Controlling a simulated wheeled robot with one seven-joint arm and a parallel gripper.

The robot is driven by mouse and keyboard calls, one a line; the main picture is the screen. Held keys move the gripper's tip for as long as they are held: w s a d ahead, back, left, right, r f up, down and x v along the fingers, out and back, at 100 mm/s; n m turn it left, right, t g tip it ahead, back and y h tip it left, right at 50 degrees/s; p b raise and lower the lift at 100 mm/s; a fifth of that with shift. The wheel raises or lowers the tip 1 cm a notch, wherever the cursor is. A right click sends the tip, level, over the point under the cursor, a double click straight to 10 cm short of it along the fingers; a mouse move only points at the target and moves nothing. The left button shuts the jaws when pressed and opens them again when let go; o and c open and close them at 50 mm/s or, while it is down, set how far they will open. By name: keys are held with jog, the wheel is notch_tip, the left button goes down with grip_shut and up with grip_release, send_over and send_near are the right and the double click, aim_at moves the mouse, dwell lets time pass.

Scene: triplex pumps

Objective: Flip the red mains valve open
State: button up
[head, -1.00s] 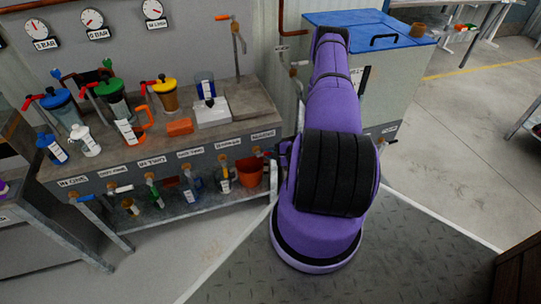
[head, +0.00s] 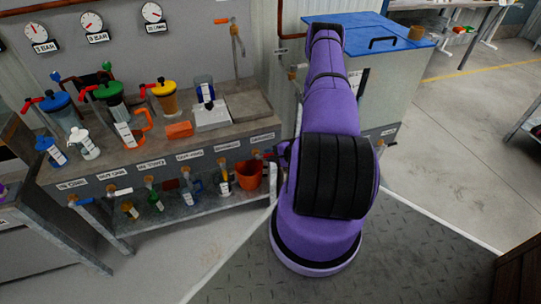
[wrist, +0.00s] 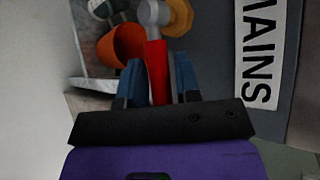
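The red mains valve handle (wrist: 157,72) points toward me in the wrist view, below a grey metal joint and a yellow-orange hexagonal fitting (wrist: 180,16). The MAINS label (wrist: 262,55) is to its right. My gripper (wrist: 158,80) has its two blue fingers on either side of the red handle, with small gaps showing; it looks open around the handle. In the head view the red handle (head: 268,154) shows only as a small piece under the bench edge, beside my arm. My gripper is mostly hidden there behind my purple arm.
An orange bucket (head: 249,174) stands on the lower shelf close left of the valve and also shows in the wrist view (wrist: 122,45). Several other labelled taps line the bench front (head: 165,163). A blue-lidded tank (head: 400,75) stands behind my arm.

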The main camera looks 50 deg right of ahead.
jog(key=v, duration=1)
jog(key=shift+s+r, duration=0.2)
jog(key=shift+s, duration=0.15)
jog(key=shift+d, duration=0.1)
